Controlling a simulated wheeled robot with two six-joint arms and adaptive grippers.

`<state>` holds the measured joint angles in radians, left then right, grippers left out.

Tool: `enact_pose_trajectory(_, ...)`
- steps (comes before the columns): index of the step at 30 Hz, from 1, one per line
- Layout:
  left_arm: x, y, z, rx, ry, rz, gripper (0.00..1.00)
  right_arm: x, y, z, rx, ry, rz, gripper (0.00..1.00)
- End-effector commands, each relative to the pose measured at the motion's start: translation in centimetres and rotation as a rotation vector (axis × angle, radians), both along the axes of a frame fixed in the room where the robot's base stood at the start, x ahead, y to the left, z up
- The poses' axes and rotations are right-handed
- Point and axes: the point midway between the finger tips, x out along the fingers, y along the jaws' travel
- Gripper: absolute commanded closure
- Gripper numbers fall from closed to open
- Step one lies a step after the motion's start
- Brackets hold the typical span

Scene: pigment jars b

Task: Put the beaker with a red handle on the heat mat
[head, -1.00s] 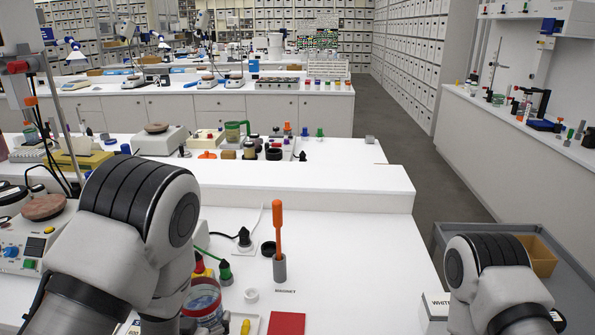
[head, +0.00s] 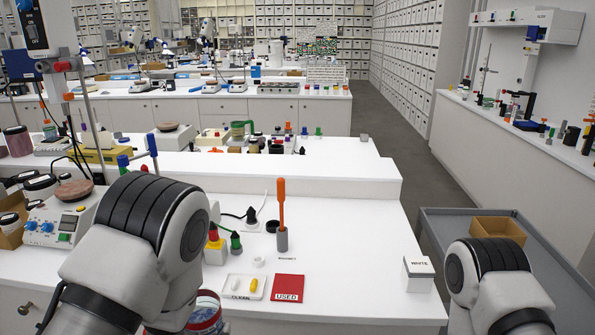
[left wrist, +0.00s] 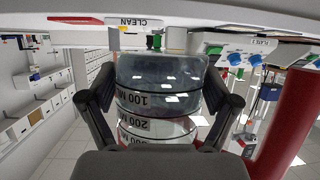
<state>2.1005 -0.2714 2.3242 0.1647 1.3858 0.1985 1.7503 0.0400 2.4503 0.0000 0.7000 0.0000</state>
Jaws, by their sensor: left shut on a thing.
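A clear beaker (left wrist: 158,100) with black volume marks fills the middle of the left wrist view. My left gripper (left wrist: 160,112) is shut around its sides. In the head view the beaker (head: 206,314) shows at the bottom edge, partly behind my left arm, with red on it and bluish contents. It is in front of the bench edge. A thick red shape (left wrist: 289,110) stands at the right of the wrist view; I cannot tell whether it is the handle. My right gripper is out of view.
On the bench (head: 345,265) are a white CLEAN tray (head: 239,294), a red USED square (head: 288,288), an orange-handled magnet rod (head: 282,215) and a WHITE box (head: 418,274). A hotplate device (head: 62,222) stands left. A grey cart (head: 450,218) stands right.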

Motion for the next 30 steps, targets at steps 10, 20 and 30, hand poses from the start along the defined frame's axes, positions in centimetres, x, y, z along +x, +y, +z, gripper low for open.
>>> enact_pose_trajectory(10,-2.6,0.0,-4.2,0.0,0.001,0.001,0.67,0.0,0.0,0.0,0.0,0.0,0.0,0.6)
enact_pose_trajectory(20,-3.7,0.1,-4.3,0.001,-0.004,0.002,0.67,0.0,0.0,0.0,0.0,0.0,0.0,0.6)
enact_pose_trajectory(30,-3.6,0.0,-3.9,0.0,-0.002,0.0,0.67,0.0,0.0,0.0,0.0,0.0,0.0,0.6)
